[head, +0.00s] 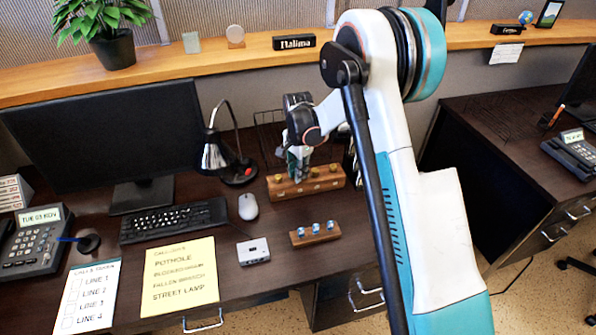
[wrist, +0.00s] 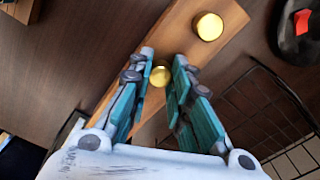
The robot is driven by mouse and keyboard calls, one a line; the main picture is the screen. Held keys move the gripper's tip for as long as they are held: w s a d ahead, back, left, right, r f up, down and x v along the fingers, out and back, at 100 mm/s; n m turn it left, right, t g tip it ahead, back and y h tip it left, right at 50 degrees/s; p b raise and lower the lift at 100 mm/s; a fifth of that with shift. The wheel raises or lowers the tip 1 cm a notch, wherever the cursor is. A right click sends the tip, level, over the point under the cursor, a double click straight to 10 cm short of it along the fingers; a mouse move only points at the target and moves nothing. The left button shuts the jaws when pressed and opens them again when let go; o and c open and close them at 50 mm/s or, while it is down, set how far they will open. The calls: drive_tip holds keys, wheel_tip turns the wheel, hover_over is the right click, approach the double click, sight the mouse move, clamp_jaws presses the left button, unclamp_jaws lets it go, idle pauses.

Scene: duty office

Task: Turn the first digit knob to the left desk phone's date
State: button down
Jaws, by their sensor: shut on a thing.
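A brown wooden block (head: 318,186) with a row of brass knobs stands on the desk; it also shows in the wrist view (wrist: 180,38). My gripper (head: 298,172) reaches down to it from behind. In the wrist view my gripper's fingers (wrist: 160,78) are closed around a brass knob (wrist: 160,76), which looks second from the block's left end. The leftmost brass knob (wrist: 208,26) is free beside it. Marks on the knobs are too small to read. The left desk phone (head: 32,245) has a lit display (head: 40,217) that appears to read TUE 03 NOV.
A smaller wooden block (head: 315,234) with blue-topped knobs sits in front. A desk lamp (head: 228,165) stands to the left, and a black wire basket (wrist: 255,105) lies close to my gripper. A mouse (head: 248,206), keyboard (head: 173,220) and grey box (head: 253,251) are nearby.

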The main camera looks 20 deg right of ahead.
drive_tip(key=c, duration=1.4)
unclamp_jaws()
drive_tip(key=shift+c, duration=0.2)
drive_tip(key=shift+r, duration=0.1)
wheel_tip(320, 180, up, 12)
